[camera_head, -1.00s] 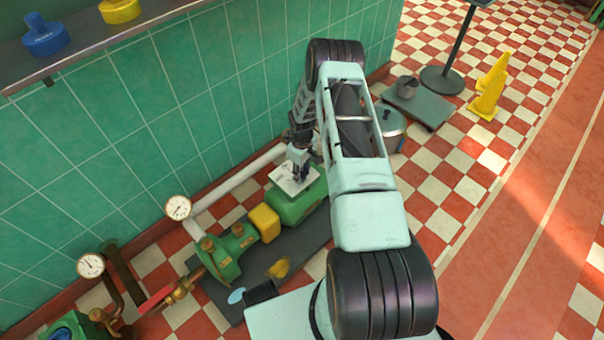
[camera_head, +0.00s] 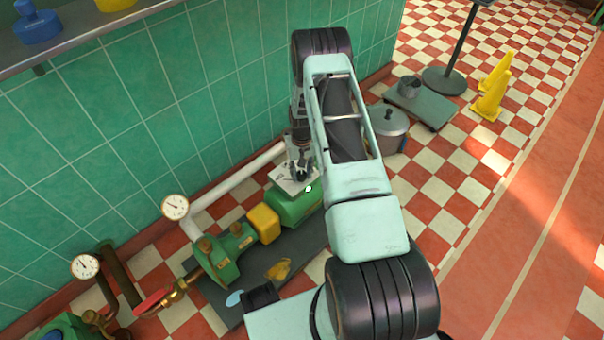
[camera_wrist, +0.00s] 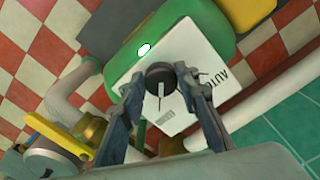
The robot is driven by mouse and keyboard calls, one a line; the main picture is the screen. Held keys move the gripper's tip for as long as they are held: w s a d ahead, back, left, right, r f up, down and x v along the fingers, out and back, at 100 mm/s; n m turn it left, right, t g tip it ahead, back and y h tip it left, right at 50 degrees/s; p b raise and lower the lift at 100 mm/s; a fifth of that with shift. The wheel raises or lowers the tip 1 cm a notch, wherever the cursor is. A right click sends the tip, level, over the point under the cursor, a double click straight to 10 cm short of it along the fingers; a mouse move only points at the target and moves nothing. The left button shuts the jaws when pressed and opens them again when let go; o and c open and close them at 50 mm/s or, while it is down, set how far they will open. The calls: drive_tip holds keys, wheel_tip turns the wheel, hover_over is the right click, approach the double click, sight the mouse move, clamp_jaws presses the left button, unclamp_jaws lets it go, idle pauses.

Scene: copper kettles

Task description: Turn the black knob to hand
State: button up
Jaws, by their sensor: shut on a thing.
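The black knob (camera_wrist: 160,76) sits on a white plate (camera_wrist: 205,60) in the wrist view. The plate bears the word AUTO on its right side; its other marks are too small to read. A pale pointer line on the knob points down the picture, away from AUTO. My gripper (camera_wrist: 160,80) has a finger on each side of the knob and is shut on it. In the head view my gripper (camera_head: 301,172) is over the white plate (camera_head: 284,186), on top of the green motor housing (camera_head: 297,207), and hides the knob. A bright lamp (camera_wrist: 144,49) glows at the plate's edge.
A green pump (camera_head: 222,258), a yellow coupling (camera_head: 263,222) and a gauge (camera_head: 175,206) are left of the motor. A white pipe (camera_head: 235,185) runs behind, by the tiled wall. A lidded pot (camera_head: 388,130) stands to the right.

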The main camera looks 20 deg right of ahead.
sight(302, 175)
drive_tip(key=shift+m, duration=0.3)
drive_tip(key=o, duration=1.2)
drive_tip(key=shift+c, duration=0.2)
wheel_tip(302, 175, up, 12)
